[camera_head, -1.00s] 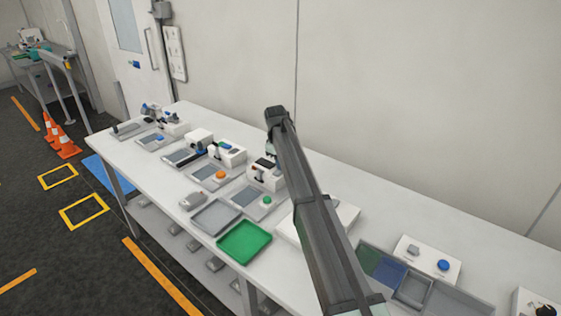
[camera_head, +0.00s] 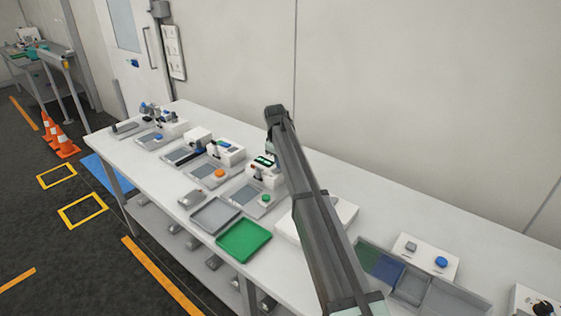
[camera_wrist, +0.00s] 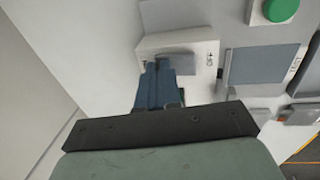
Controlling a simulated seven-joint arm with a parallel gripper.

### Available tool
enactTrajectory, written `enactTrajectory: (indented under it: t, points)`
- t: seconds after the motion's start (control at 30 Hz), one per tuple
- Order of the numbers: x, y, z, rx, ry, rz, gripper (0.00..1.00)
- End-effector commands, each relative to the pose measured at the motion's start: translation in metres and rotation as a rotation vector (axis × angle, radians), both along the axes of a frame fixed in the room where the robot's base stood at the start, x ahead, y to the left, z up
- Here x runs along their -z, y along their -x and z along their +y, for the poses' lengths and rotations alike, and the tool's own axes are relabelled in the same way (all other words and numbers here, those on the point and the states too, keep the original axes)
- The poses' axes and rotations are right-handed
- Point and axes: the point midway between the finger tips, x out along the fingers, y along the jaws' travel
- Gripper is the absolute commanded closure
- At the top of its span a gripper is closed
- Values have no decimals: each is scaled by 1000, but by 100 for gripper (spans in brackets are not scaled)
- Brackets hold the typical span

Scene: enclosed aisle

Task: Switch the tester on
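The tester seems to be the small white unit (camera_head: 256,172) with a lit green display (camera_head: 264,161) on the bench, beside a grey plate with a green button (camera_head: 264,199). In the wrist view its white body (camera_wrist: 205,48) carries a small dark label, and the green button (camera_wrist: 281,9) is at the top right. My gripper (camera_wrist: 158,66) has its two blue-grey fingers close together, with the tips against or just above the white body. In the head view my arm mostly hides the gripper (camera_head: 270,153). The switch itself is hidden by the fingers.
Similar white units with grey plates stand further left; one has an orange button (camera_head: 219,173). A grey tray (camera_head: 214,215) and a green tray (camera_head: 243,241) lie at the front edge. A white box with a blue button (camera_head: 441,262) is on the right. The wall stands behind.

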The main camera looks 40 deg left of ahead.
Motion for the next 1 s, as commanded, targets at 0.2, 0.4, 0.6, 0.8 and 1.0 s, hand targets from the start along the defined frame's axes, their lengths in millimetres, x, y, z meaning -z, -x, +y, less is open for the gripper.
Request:
enactTrajectory:
  t: [0.2, 0.4, 0.6, 0.8, 1.0]
  points:
    - [9, 8, -4, 4, 13, 5, 100]
    - [7, 13, -4, 2, 14, 11, 100]
    - [-16, 8, -3, 2, 7, 5, 100]
    - [-57, -3, -2, 3, 0, -9, 100]
    - [-96, -9, -1, 3, 0, -10, 100]
